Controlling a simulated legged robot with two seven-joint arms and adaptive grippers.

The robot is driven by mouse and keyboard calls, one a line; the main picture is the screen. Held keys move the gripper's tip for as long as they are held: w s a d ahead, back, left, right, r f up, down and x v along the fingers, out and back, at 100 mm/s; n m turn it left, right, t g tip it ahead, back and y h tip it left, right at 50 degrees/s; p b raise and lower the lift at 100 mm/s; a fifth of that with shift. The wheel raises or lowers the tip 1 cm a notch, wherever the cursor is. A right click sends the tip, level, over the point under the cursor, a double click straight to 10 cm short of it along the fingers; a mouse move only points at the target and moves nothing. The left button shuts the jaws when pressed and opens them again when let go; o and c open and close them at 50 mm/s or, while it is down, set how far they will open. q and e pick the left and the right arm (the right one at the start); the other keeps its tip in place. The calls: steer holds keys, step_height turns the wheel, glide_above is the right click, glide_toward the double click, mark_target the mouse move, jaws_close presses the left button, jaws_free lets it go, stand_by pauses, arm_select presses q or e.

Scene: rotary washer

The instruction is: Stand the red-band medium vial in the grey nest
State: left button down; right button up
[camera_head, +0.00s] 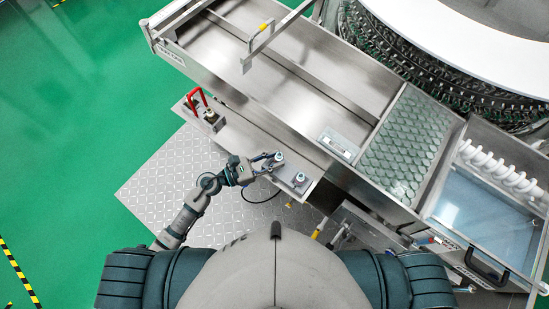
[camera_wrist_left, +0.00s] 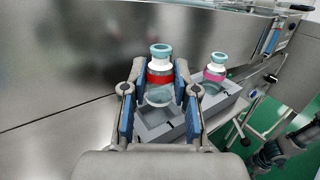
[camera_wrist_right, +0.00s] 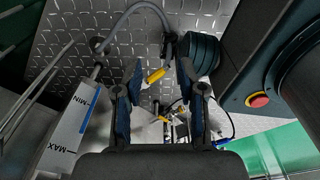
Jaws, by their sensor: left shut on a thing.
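The red-band vial (camera_wrist_left: 159,77), clear glass with a teal cap, is upright between the fingers of my left gripper (camera_wrist_left: 160,90), which is shut on it. The grey nest (camera_wrist_left: 152,130) is a block with recesses, below and around the vial's base in the left wrist view. The vial's base is partly hidden, so I cannot tell whether it touches the nest. A pink-band vial (camera_wrist_left: 215,72) stands at the nest's right part. In the head view my left gripper (camera_head: 268,162) is at the bench's front ledge. My right gripper (camera_wrist_right: 160,75) is open and empty.
A steel bench wall rises behind the nest. A red handle (camera_head: 196,100) stands at the ledge's left end.

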arm_select(q)
steer(key=shift+a, duration=0.25)
steer(key=shift+d, duration=0.15)
steer(key=shift+d+f+b, duration=0.1)
steer(key=shift+f+b, duration=0.15)
steer(key=shift+b, duration=0.05)
arm_select(e)
steer(key=shift+a+f, duration=0.3)
steer(key=shift+a, duration=0.1)
arm_select(q)
steer(key=shift+a+f+b, duration=0.2)
steer(key=shift+f+b, duration=0.1)
arm_select(e)
steer(key=shift+a+f, duration=0.15)
steer(key=shift+f, duration=0.05)
arm_select(q)
steer(key=shift+r, duration=0.15)
arm_select(e)
steer(key=shift+a+r, duration=0.1)
steer(key=shift+a, duration=0.05)
arm_select(q)
steer(key=shift+d+r+p, duration=0.1)
steer(key=shift+r+p, duration=0.4)
arm_select(e)
steer(key=shift+r, duration=0.4)
